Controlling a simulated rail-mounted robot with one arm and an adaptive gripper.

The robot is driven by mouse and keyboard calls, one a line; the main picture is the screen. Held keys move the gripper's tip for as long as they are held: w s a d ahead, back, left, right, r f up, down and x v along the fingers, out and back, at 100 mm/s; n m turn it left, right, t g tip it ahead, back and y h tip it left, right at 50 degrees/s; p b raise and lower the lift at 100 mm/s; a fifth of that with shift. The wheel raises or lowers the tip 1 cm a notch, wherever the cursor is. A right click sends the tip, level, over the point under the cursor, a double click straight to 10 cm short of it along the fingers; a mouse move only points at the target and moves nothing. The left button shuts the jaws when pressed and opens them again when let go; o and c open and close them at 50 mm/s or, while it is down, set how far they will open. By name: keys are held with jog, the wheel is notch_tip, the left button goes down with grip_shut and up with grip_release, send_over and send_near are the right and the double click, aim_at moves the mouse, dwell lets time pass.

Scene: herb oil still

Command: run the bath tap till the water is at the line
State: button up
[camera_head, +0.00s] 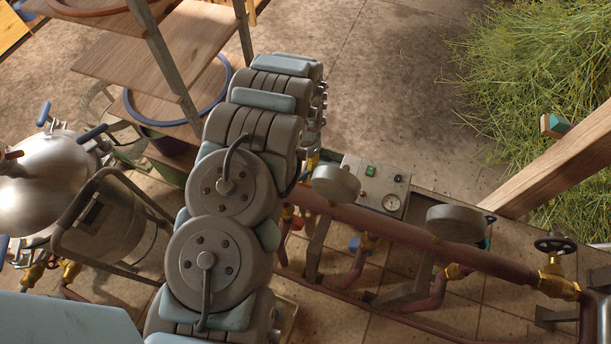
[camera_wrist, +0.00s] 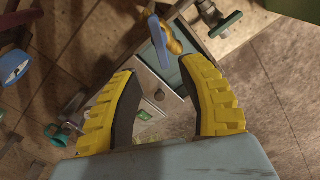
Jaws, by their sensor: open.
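In the wrist view my gripper (camera_wrist: 158,72) is open, with two yellow ribbed fingers and dark pads. Between and just beyond the fingertips is a blue lever (camera_wrist: 158,42) on a brass tap (camera_wrist: 171,37). The fingers do not visibly grip it; whether they touch it I cannot tell. Below the tap is a grey-rimmed box with a teal face (camera_wrist: 176,80). No water or line can be made out. In the head view my arm covers this spot, and only a yellow bit of my gripper (camera_head: 313,160) shows.
In the head view a red pipe (camera_head: 440,248) runs right to a brass valve (camera_head: 555,280) with a dark handwheel. A steel vessel (camera_head: 40,185) is at left, a wooden beam (camera_head: 560,165) and cut herbs (camera_head: 540,70) at right.

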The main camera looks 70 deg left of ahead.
aim_at(306, 172)
notch_tip(306, 172, down, 4)
jog(key=shift+r+b, duration=0.15)
jog(key=shift+b, duration=1.1)
jog(key=shift+f+p, duration=0.35)
jog(key=shift+f, duration=2.4)
grip_shut()
